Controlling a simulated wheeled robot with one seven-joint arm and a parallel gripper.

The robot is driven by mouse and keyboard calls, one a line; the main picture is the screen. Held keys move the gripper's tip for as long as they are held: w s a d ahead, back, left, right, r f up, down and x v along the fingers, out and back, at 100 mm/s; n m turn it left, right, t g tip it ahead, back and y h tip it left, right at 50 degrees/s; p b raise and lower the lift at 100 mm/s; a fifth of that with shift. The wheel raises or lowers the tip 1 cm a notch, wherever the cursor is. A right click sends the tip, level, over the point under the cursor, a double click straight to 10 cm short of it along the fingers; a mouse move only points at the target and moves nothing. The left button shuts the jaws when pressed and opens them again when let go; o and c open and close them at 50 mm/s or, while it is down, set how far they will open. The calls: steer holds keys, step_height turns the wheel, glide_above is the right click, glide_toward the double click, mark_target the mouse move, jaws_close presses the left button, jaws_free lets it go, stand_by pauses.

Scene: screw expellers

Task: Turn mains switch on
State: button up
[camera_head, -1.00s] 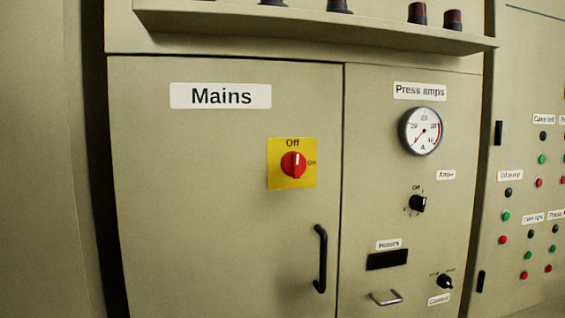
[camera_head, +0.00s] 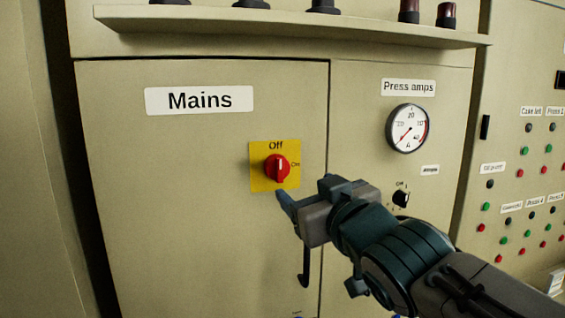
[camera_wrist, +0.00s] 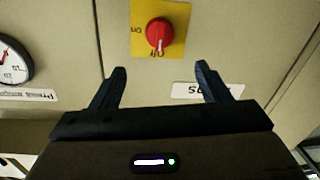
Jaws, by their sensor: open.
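The mains switch (camera_head: 277,168) is a red round knob on a yellow plate (camera_head: 260,183), below the "Mains" label (camera_head: 199,100). Its white mark points up to "Off", with "On" at the right. My gripper (camera_head: 304,187) is in front of the cabinet, just below and right of the knob, open and empty. In the wrist view, which is upside down, the red knob (camera_wrist: 160,34) lies beyond and between the two spread fingers (camera_wrist: 160,78). The fingers do not touch it.
A black door handle (camera_head: 305,266) is partly hidden behind my gripper. A ledge (camera_head: 290,29) juts out above the doors. An amp gauge (camera_head: 407,128) and a black selector knob (camera_head: 401,199) sit to the right. The door left of the switch is clear.

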mark_target(281, 170)
steer(key=p+x, duration=0.2)
steer(key=x, duration=1.1)
steer(key=shift+w+f, duration=0.15)
steer(key=shift+w, duration=0.15)
steer(key=c, duration=1.3)
steer(key=shift+a, duration=0.1)
steer(key=shift+c, duration=0.3)
